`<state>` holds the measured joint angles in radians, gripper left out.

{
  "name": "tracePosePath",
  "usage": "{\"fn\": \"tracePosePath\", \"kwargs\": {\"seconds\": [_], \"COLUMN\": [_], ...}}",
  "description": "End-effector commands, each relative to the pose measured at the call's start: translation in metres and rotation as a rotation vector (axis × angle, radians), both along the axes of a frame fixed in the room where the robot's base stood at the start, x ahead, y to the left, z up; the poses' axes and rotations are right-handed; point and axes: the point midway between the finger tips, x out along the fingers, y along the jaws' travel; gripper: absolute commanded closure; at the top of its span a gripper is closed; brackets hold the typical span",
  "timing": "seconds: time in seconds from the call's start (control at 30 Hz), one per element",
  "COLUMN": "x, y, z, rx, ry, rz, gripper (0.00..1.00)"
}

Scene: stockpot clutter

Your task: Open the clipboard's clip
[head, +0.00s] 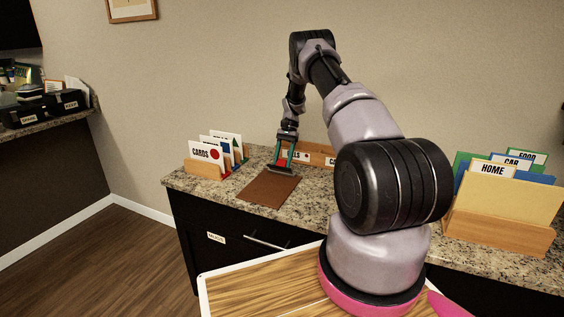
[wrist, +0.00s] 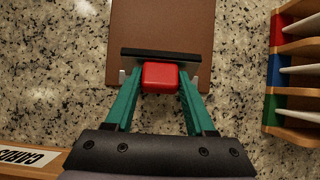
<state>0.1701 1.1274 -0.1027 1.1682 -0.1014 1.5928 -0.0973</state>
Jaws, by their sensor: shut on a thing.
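The brown clipboard (head: 268,190) lies flat on the speckled granite counter. It also shows in the wrist view (wrist: 163,25), with a dark clip bar (wrist: 160,54) across its near end. A red block-like part (wrist: 160,76) sits at the clip, between my fingertips. My gripper (wrist: 160,80) has its two teal fingers shut on this red part from both sides. In the head view my gripper (head: 283,155) reaches down to the clip end of the clipboard. Whether the clip is raised off the board cannot be told.
A wooden rack of cards (head: 208,160) stands left of the clipboard. A low wooden holder (head: 315,155) stands behind it. A folder stand (head: 500,205) is at the right. The counter in front of the clipboard (head: 222,190) is mostly free.

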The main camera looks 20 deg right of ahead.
Motion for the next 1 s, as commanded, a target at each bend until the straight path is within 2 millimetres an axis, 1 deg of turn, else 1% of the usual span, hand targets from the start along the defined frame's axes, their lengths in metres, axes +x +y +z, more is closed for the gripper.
{"fn": "tracePosePath", "kwargs": {"seconds": [0.17, 0.43, 0.47, 0.5, 0.53, 0.87, 1.0], "x": [0.002, 0.001, 0.001, 0.001, 0.001, 0.002, 0.007], "y": [-0.002, -0.002, -0.002, -0.002, -0.002, -0.002, -0.007], "z": [-0.001, -0.001, -0.001, -0.001, -0.001, 0.000, 0.011], "rx": [0.034, 0.036, 0.036, 0.036, 0.036, 0.035, 0.035], "ry": [0.033, 0.035, 0.035, 0.035, 0.035, 0.034, 0.032], "rz": [-0.001, -0.001, -0.001, -0.001, -0.001, -0.001, -0.001], "gripper": [1.00, 1.00, 0.41, 0.26, 0.15, 0.15, 0.15]}}
